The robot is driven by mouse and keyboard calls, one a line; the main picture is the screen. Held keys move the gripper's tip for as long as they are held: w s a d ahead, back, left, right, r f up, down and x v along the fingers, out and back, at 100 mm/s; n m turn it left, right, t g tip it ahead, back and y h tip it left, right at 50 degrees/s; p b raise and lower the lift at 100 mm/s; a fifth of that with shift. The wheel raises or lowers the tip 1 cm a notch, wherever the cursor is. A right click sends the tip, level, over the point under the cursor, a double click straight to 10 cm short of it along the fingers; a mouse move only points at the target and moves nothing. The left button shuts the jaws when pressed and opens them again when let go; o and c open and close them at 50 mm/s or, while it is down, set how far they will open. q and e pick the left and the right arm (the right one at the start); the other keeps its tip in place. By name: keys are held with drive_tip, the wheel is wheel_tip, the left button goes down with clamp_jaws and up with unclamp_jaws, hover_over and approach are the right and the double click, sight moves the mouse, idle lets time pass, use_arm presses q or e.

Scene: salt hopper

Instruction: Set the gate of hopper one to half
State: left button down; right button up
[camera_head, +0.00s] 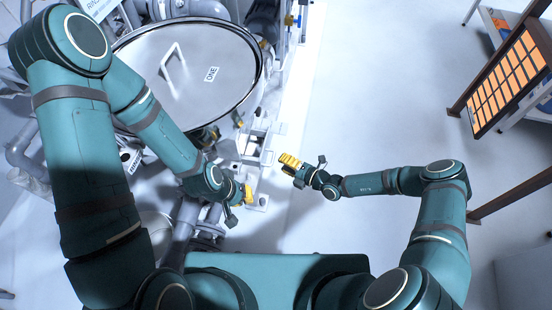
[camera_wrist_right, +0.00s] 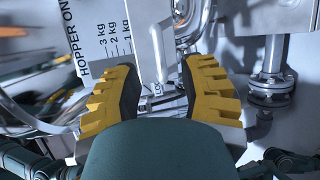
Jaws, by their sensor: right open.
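Hopper one (camera_head: 205,100) stands at the upper left in the head view, its round metal lid marked ONE and fitted with a bar handle. In the right wrist view a pale plate (camera_wrist_right: 103,42) reads HOPPER ON, cut off by the frame, with marks for 1, 2 and 3 kg. My right gripper (camera_head: 289,162) is open and empty, right of the hopper frame; its yellow fingers (camera_wrist_right: 160,68) also show in the right wrist view. My left gripper (camera_head: 247,194) is below the hopper's right side; its opening is unclear. I cannot pick out the gate or its setting.
A metal frame with brackets (camera_head: 258,150) runs along the hopper's right side. Pipes and a flange (camera_wrist_right: 272,88) lie right of my right fingers in the wrist view. A rack with orange panels (camera_head: 512,75) stands at the far right. The floor (camera_head: 370,90) between is clear.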

drive_tip(key=v, duration=0.6)
drive_tip(key=shift+d, duration=0.2)
drive_tip(key=shift+s, duration=0.15)
